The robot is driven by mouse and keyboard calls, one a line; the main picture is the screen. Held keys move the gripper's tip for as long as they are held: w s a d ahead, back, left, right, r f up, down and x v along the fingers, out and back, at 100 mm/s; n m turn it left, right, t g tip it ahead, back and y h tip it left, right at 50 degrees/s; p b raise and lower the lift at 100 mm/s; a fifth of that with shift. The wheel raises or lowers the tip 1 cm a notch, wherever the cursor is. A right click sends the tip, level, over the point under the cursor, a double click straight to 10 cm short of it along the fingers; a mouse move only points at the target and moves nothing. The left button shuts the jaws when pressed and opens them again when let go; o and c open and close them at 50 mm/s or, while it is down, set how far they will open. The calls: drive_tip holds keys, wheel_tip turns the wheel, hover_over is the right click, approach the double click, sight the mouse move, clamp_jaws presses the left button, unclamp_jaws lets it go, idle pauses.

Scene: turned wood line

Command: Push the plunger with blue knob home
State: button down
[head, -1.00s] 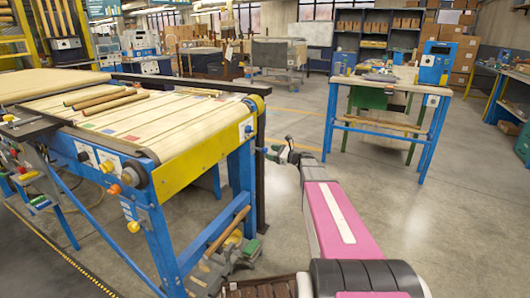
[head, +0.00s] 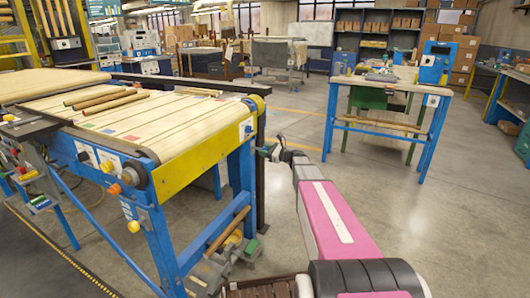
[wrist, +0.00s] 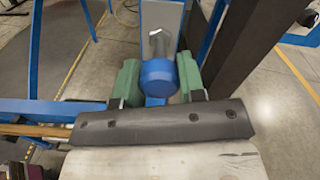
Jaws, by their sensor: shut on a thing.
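The blue knob (wrist: 158,77) of the plunger shows in the wrist view, with its short metal shaft (wrist: 158,43) leading to a pale plate on a blue post. My gripper (wrist: 157,84) has its two green fingers on either side of the knob and is shut on it. In the head view my gripper (head: 265,151) is small, at the right end of the blue and yellow conveyor frame (head: 205,150). It is beside the dark post, and the knob between the fingers is too small to make out there.
The conveyor's front panel carries other knobs, such as a yellow one (head: 107,167) and an orange one (head: 115,189). Wooden rods (head: 107,103) lie on the belt. A dark post (head: 261,180) stands close to my gripper. The floor to the right is free up to a blue-legged workbench (head: 388,90).

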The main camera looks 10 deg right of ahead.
drive_tip(key=x, duration=0.3)
drive_tip(key=shift+w+a, duration=0.1)
drive_tip(key=shift+a, duration=0.05)
drive_tip(key=c, duration=0.7)
unclamp_jaws()
drive_tip(key=shift+a, duration=0.1)
drive_tip(key=v, duration=1)
drive_tip(key=shift+d, duration=0.35)
drive_tip(key=shift+s, duration=0.25)
